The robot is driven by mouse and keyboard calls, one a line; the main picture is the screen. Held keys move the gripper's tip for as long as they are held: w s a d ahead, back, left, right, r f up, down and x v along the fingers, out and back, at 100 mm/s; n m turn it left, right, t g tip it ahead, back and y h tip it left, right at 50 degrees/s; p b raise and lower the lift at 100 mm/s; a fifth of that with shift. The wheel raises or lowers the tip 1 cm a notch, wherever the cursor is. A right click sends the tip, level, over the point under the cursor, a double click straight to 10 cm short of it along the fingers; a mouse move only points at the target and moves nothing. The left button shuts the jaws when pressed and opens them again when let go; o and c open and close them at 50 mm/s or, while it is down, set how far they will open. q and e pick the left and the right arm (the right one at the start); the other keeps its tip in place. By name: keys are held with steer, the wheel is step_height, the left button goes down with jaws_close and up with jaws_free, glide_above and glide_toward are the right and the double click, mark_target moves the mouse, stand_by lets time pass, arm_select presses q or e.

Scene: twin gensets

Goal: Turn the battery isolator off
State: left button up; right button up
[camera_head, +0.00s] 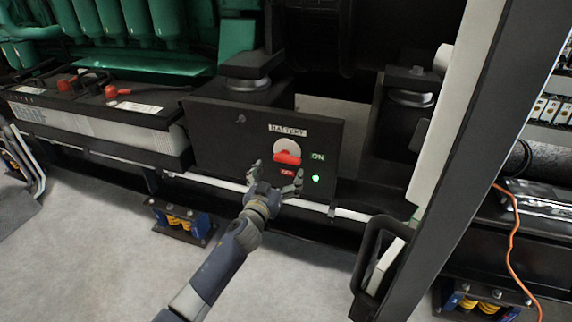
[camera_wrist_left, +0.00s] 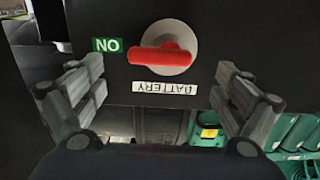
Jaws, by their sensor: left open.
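The battery isolator is a red handle (camera_head: 287,157) on a pale round disc, set in a black panel (camera_head: 220,150) under a "BATTERY" label (camera_head: 287,130). A green "ON" label (camera_head: 318,157) and a lit green lamp (camera_head: 316,178) are to its right, and a red "OFF" label (camera_head: 287,173) is below. The handle lies roughly level, pointing toward the ON side. My left gripper (camera_head: 276,181) is open just in front of the panel, below the handle. In the left wrist view the picture is upside down, and the red handle (camera_wrist_left: 161,58) shows between and beyond the open fingers (camera_wrist_left: 158,98), untouched.
Batteries (camera_head: 100,110) with red terminal caps sit left of the panel. A dark upright post (camera_head: 455,150) with a black handle (camera_head: 372,265) stands at the right. An orange cable (camera_head: 514,235) hangs beyond it. The grey floor (camera_head: 110,260) in front is clear.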

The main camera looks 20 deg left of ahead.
mark_target(286, 161)
arm_select(q)
steer(key=w+b, duration=0.1)
steer(key=w, duration=0.3)
steer(key=shift+d, duration=0.1)
steer(key=shift+w, duration=0.85)
arm_select(e)
steer(key=shift+v, duration=0.95)
arm_select(q)
steer(key=shift+c, duration=0.5)
arm_select(e)
steer(key=shift+s, duration=0.15)
arm_select(q)
steer(key=c, duration=1)
